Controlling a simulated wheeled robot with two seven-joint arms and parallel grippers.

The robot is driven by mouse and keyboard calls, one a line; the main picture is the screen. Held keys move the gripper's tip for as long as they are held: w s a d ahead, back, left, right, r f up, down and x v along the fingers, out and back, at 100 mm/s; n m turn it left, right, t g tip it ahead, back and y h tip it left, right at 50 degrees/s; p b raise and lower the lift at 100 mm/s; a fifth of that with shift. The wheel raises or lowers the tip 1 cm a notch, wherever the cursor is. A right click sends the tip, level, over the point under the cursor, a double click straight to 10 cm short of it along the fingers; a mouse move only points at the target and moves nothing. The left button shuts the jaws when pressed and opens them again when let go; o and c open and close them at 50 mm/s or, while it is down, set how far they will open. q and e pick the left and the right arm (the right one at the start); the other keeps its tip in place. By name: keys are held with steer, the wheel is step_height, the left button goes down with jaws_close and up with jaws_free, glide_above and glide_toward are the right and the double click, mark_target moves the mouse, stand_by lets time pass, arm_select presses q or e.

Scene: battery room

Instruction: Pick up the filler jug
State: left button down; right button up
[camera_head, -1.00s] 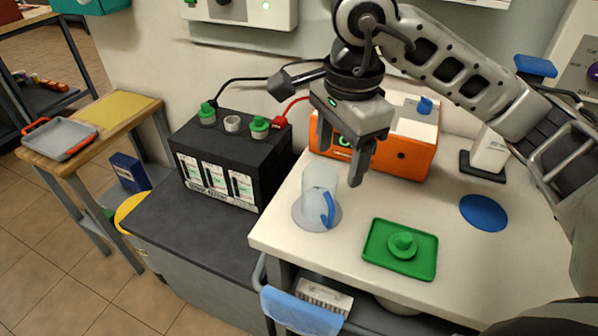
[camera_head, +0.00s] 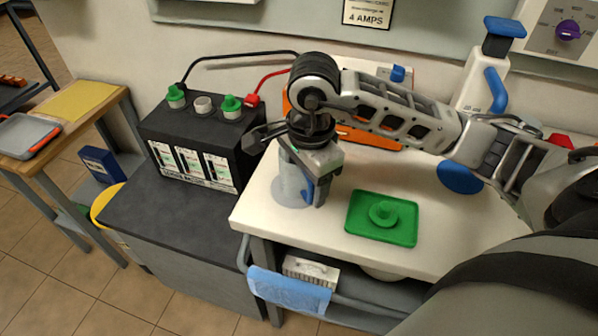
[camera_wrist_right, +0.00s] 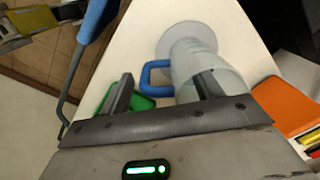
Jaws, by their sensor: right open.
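The filler jug (camera_head: 288,182) is clear with a blue handle, standing upright on a round grey mat (camera_head: 291,201) on the white tabletop, left of the green tray. My right gripper (camera_head: 313,195) is down at the jug, hiding its upper part and part of the handle. The gripper is open; I cannot tell if a finger touches the jug. My left gripper is not in view.
A green tray (camera_head: 357,228) with a green round piece stands right of the jug. A black battery (camera_head: 160,128) with green caps is left, and an orange box (camera_head: 378,137) is behind. A blue disc (camera_head: 460,177) lies farther right. The table's front edge is close.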

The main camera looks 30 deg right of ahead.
mark_target(305, 196)
step_height(305, 196, down, 2)
steer(key=shift+s+f, duration=0.1)
steer(key=shift+f, duration=0.35)
steer(key=c, duration=1.3)
steer(key=shift+r, duration=0.15)
